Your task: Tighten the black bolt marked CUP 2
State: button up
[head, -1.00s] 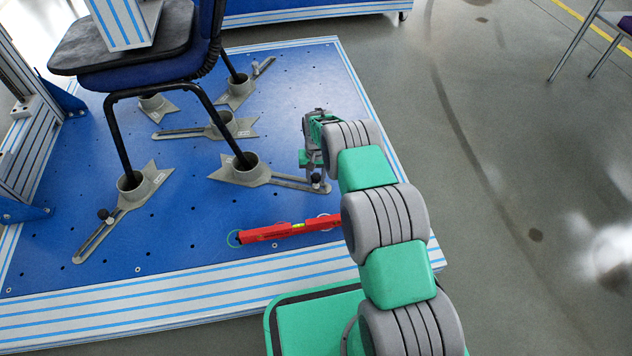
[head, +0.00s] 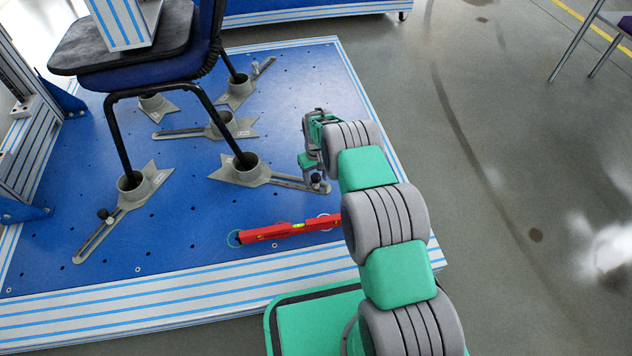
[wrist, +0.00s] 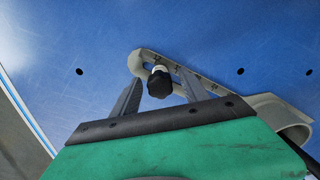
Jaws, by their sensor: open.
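A black bolt (wrist: 158,83) with a knob head stands in the slotted arm of a grey cup bracket (wrist: 207,84). In the head view the bolt (head: 316,178) is at the outer end of the bracket arm (head: 285,180), by the front right chair leg. My gripper (wrist: 160,76) is open, with one finger on each side of the bolt's knob; I cannot tell whether either finger touches it. In the head view my gripper (head: 314,168) is right above the bolt and partly hides it. I cannot read a CUP 2 label in either view.
A red spirit level (head: 285,230) lies on the blue platform (head: 180,240) in front of the bracket. The chair (head: 150,75) stands with its legs in grey cups. Another slotted bracket (head: 115,215) with a black bolt is at the left.

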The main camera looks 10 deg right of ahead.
jog(key=n, duration=0.5)
jog(key=shift+n, duration=0.3)
jog(key=n, duration=0.5)
jog(key=shift+n, duration=0.4)
grip_shut()
jog(key=m, duration=0.4)
